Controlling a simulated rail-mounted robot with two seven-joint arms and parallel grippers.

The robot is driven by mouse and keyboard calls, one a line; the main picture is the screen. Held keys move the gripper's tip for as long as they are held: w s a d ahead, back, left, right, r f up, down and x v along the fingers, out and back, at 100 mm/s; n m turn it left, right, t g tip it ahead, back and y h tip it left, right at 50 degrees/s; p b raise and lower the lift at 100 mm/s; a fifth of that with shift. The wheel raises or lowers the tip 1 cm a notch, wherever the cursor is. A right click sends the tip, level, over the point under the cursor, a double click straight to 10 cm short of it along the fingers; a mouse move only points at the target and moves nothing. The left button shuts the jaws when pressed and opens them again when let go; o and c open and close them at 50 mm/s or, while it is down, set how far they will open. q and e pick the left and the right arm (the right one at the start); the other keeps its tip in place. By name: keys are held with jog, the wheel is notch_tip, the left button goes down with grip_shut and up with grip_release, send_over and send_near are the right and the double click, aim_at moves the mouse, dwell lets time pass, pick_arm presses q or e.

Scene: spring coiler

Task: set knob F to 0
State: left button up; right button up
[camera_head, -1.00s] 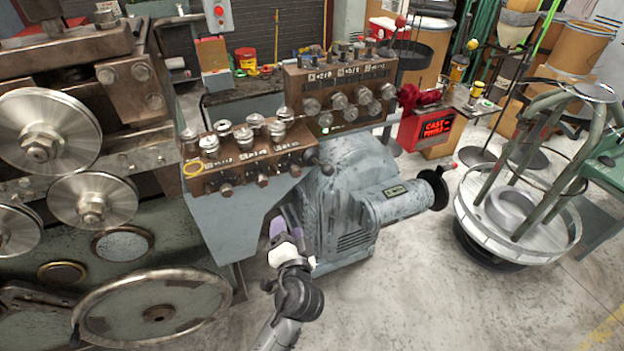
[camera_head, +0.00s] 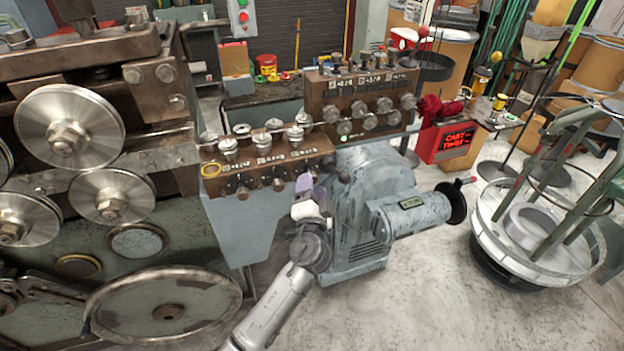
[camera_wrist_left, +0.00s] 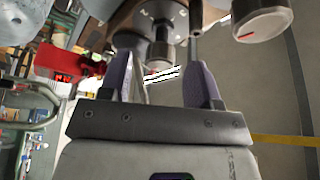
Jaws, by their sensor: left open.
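The lower brown control panel (camera_head: 265,158) on the machine carries several dark knobs on its front face and pale knobs on top. Its markings are too small to read, so I cannot tell which knob is F. My left gripper (camera_head: 309,190), with purple fingers, is just below the panel's right end. In the left wrist view the gripper (camera_wrist_left: 162,78) is open, with a dark metal knob (camera_wrist_left: 160,52) beyond and between its fingertips; no contact shows. A pale round knob (camera_wrist_left: 262,24) with a red mark shows at upper right. My right gripper is not in view.
A second brown panel (camera_head: 362,92) with several knobs stands behind.

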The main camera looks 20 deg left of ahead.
pick_arm(q)
jog(key=x, duration=0.2)
jog(key=shift+w+a+r, duration=0.1)
jog(key=shift+w+a, duration=0.05)
jog(key=shift+w, duration=0.35)
